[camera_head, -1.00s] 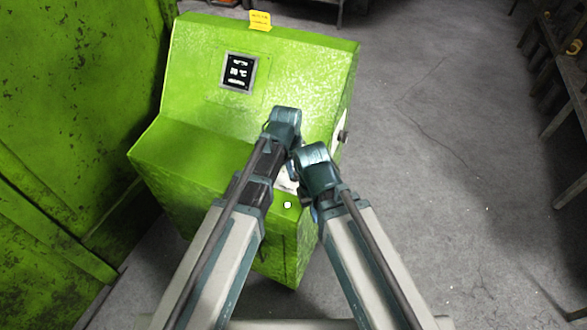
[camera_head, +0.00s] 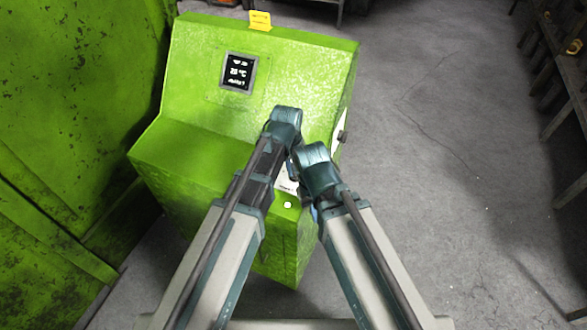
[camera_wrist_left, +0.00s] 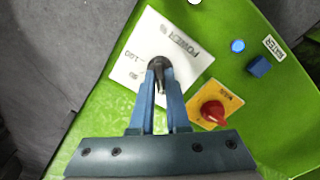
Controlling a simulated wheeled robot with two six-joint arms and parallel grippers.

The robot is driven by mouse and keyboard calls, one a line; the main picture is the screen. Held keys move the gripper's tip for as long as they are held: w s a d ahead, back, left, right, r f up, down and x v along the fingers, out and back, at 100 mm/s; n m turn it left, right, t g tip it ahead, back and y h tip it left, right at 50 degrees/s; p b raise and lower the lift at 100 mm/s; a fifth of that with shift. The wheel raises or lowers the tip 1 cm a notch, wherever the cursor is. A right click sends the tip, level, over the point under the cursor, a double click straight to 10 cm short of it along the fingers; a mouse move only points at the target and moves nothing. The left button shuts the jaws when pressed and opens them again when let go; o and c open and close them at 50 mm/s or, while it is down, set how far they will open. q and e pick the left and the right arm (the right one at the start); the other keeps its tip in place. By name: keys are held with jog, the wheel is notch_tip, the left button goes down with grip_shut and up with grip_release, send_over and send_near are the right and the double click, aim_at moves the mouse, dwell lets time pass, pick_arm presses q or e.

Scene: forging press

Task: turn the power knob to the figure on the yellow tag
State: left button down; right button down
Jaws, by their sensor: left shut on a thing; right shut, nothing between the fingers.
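The green console (camera_head: 200,155) carries a dark display (camera_head: 238,72) with unreadable white characters. Near the power plate are a red knob (camera_wrist_left: 213,112) on a yellow plate, a blue round button (camera_wrist_left: 237,46) and a blue block (camera_wrist_left: 259,66) by a WATER label. Open floor lies right.

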pick_arm(q)
jog(key=c, duration=0.9)
grip_release()
jog(key=shift+r, duration=0.1)
notch_tip(320, 180, up, 13)
jog(key=s+a+p, duration=0.1)
jog(key=p, duration=1.2)
jog(key=shift+s+r+p, duration=0.2)
jog(key=shift+s+p, duration=0.1)
jog(key=s+a+m, duration=0.2)
jog(key=s+a, duration=0.2)
jog(key=a, duration=0.4)
jog(key=s+a+m, duration=0.2)
jog(key=s+a, duration=0.2)
jog(key=a, duration=0.4)
jog(key=s+d+m+g+y, duration=0.1)
jog(key=s+d+m+y, duration=0.1)
jog(key=s+d, duration=0.4)
jog(key=d+m, duration=0.1)
jog(key=d, duration=0.4)
jog(key=shift+g, duration=0.3)
